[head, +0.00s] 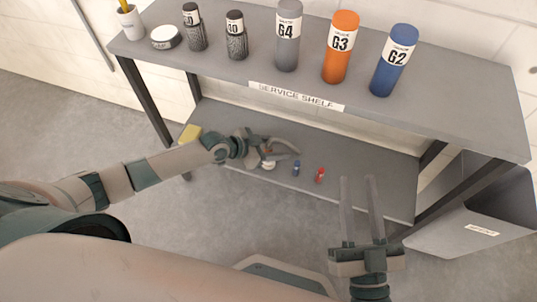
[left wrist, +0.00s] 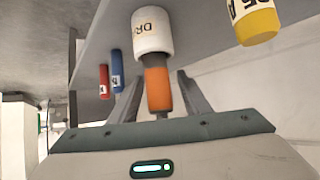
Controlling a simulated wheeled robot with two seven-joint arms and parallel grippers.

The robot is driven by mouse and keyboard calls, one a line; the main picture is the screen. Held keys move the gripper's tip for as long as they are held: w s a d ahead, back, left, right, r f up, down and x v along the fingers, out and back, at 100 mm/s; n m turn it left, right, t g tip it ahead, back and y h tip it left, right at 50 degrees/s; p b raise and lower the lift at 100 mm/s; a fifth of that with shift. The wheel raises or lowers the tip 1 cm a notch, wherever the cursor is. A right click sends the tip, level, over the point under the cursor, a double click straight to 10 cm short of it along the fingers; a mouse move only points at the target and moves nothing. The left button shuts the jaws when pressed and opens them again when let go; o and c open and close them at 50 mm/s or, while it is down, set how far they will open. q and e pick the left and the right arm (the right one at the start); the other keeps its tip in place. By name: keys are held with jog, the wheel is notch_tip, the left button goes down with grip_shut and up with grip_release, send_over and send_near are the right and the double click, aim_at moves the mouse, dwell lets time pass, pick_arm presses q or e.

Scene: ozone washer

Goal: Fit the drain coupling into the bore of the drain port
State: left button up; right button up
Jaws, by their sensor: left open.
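A white cylinder with an orange stem, lettered "DR" (left wrist: 153,33), fits the drain coupling and lies in front of my left gripper (left wrist: 160,82). The left jaws are open, with a finger on either side of the orange stem. In the head view my left gripper (head: 289,150) is over the lower shelf, and only a small white part of the coupling (head: 268,164) shows by it. My right gripper (head: 359,180) is open and empty, in front of the shelf's right side. I cannot make out the drain port in either view.
A blue piece (head: 297,168) and a red piece (head: 320,175) lie right of the left gripper on the lower shelf (head: 375,180); a yellow piece (head: 190,134) lies left. The service shelf top (head: 220,75) overhangs, holding several bottles. A grey box (head: 470,215) stands right.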

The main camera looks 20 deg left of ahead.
dwell(0.3)
pick_arm(q)
grip_shut()
jog(key=shift+r, duration=0.1)
